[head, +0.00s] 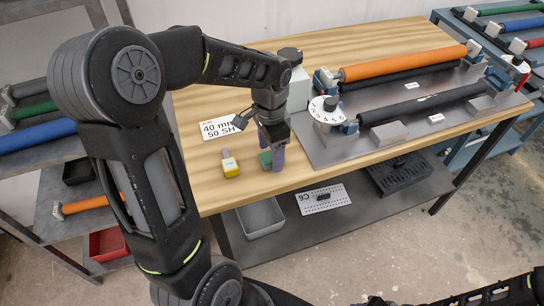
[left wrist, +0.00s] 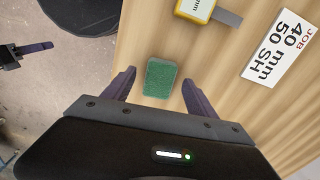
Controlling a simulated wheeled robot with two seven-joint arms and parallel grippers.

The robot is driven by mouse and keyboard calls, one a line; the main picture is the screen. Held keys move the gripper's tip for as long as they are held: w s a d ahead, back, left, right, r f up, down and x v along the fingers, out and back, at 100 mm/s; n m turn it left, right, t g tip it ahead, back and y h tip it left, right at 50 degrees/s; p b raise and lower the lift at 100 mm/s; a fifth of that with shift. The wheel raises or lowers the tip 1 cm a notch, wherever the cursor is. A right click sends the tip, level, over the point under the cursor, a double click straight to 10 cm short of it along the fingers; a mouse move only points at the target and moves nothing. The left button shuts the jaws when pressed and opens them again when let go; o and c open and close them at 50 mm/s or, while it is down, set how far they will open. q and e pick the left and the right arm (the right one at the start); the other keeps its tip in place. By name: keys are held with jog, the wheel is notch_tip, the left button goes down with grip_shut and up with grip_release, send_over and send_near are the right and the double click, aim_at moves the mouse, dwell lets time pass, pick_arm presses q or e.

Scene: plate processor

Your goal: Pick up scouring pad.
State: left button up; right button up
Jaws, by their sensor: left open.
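The scouring pad (left wrist: 159,78) is a green block lying on the wooden bench top, near its front edge. In the head view it shows as a green patch (head: 265,158), partly hidden by my left gripper (head: 277,157). My left gripper (left wrist: 159,86) is open, pointing down. In the left wrist view its two purple fingers stand on either side of the pad, with gaps visible; nothing is held. Part of my right gripper (left wrist: 30,50) shows at the left edge of the left wrist view, with one purple finger visible, apart from the pad.
A yellow tool (head: 230,164) lies left of the pad, by a white job card (head: 222,127). A roller machine (head: 345,140) with a dial stands to the right. Below is a shelf with a grey tray (head: 262,218). The bench's front edge (head: 235,205) is close.

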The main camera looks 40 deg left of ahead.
pick_arm(q)
jog(key=shift+f, duration=0.55)
jog(key=shift+c, duration=0.5)
jog(key=c, duration=1.3)
